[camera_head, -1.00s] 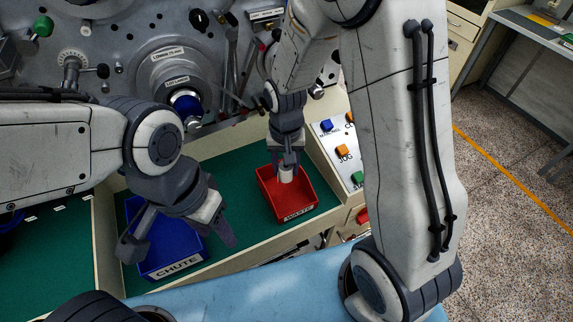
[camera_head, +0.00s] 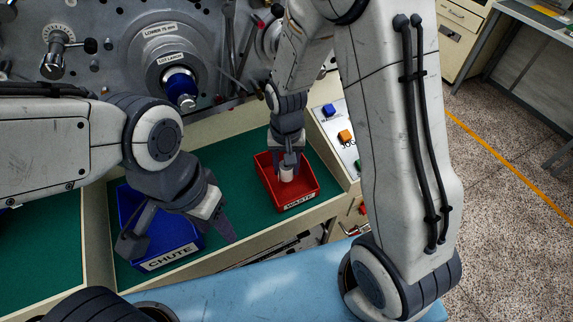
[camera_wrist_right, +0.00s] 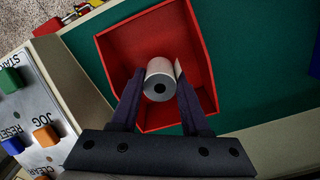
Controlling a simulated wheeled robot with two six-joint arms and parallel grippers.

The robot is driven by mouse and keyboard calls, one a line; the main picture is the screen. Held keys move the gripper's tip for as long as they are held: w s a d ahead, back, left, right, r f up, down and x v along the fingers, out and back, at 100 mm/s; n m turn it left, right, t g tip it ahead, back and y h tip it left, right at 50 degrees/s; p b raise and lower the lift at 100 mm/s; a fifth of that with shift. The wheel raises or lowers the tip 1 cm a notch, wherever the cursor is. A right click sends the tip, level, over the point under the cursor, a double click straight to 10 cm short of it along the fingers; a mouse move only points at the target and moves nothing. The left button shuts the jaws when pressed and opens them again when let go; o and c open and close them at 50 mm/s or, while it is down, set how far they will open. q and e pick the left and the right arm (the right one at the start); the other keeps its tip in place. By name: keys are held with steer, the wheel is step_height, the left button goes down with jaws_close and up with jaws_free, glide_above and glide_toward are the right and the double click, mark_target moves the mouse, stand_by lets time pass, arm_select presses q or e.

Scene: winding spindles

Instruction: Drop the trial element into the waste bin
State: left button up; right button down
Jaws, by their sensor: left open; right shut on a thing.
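The trial element is a small pale cylinder with a dark centre hole. It shows between the fingers of my right gripper (camera_wrist_right: 159,95) in the right wrist view, where I see the trial element (camera_wrist_right: 160,76) end on. The waste bin (camera_head: 296,203) is a red open box labelled WASTE on the green bench. My right gripper (camera_head: 287,168) is shut on the trial element (camera_head: 286,175) and holds it over or within the bin's opening. Whether it touches the bin floor I cannot tell. My left gripper (camera_head: 180,238) is open and empty above the blue CHUTE bin.
The blue CHUTE bin (camera_head: 168,259) stands left of the waste bin. A panel with coloured buttons (camera_head: 345,136) lies to the right. The grey machine with spindles (camera_head: 180,85) rises behind. Green bench (camera_head: 235,190) is clear between the bins.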

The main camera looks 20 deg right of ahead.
steer(key=shift+c, duration=1.5)
jaws_free()
step_height(320, 180, up, 10)
steer(key=shift+r+b, duration=0.25)
steer(key=shift+b, duration=0.25)
steer(key=s+a+r+n, duration=0.1)
steer(key=s+a+n, duration=0.1)
steer(key=s, duration=0.4)
steer(key=s+a+r+n, duration=0.1)
steer(key=s+a+n, duration=0.2)
steer(key=s+n, duration=0.2)
steer(key=s+a+r+n+y, duration=0.1)
steer(key=s+a+n, duration=0.1)
steer(key=s, duration=0.5)
steer(key=shift+s+a+n, duration=0.25)
steer(key=shift+s+n, duration=0.15)
steer(key=shift+n, duration=0.4)
